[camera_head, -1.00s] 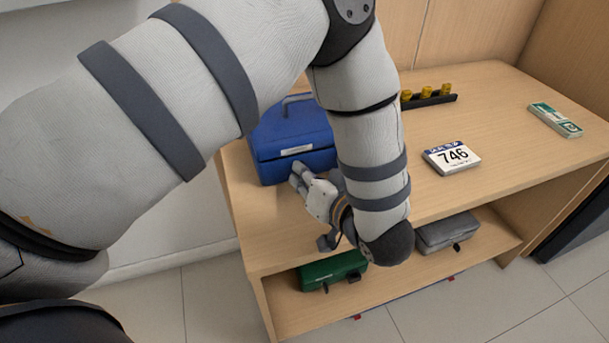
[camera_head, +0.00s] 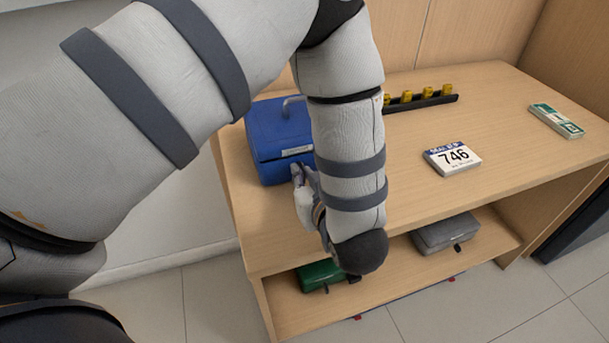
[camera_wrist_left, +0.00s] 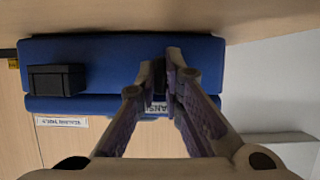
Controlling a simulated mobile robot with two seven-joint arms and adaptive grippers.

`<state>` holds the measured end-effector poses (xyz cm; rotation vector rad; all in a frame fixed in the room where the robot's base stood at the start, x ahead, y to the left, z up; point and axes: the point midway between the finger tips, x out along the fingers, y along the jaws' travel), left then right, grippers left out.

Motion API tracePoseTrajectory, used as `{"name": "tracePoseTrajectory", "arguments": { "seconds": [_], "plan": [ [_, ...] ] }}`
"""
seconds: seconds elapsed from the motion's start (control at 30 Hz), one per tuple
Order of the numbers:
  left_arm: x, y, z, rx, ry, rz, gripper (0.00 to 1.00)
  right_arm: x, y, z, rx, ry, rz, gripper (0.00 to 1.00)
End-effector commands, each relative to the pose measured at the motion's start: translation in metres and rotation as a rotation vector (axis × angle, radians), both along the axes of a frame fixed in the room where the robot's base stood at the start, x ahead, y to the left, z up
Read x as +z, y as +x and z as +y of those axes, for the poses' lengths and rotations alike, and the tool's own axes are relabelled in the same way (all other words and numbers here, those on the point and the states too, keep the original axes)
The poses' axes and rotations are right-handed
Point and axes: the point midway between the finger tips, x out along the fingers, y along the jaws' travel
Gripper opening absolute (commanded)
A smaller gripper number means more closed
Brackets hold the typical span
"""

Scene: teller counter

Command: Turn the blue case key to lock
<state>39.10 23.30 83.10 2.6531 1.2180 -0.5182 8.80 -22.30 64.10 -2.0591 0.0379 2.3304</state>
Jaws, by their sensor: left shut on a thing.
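The blue case (camera_head: 276,140) stands at the left end of the counter top, with a grey handle on its lid and a white label on its front. In the left wrist view the blue case (camera_wrist_left: 110,60) fills the upper middle, with a black block on its front. My left gripper (camera_head: 298,172) is at the case's front face. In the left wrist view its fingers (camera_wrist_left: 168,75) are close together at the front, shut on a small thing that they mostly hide. I take it as the key, but cannot make out its turn angle. My right gripper is not in view.
The shelf below holds a green case (camera_head: 318,275) and a grey case (camera_head: 444,233).

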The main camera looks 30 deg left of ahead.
Motion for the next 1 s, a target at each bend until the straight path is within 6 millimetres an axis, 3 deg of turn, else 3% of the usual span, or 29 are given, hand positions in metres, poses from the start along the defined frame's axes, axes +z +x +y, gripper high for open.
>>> {"name": "tracePoseTrajectory", "arguments": {
  "seconds": [0.3,0.33,0.4,0.73,1.0],
  "plan": [
    [0.001,0.001,0.001,0.002,0.001,-0.005,0.00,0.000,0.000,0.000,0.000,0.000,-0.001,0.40],
    [0.001,0.001,0.001,0.002,0.001,-0.005,0.15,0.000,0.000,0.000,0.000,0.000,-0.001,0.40],
    [0.001,0.001,0.001,0.001,0.001,-0.005,0.28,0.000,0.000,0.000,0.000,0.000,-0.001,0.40],
    [0.002,-0.002,-0.003,-0.001,0.000,-0.002,0.28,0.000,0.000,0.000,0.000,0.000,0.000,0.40],
    [0.027,-0.041,-0.049,-0.004,0.000,-0.003,0.28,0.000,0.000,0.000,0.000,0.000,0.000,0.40]
  ]
}}
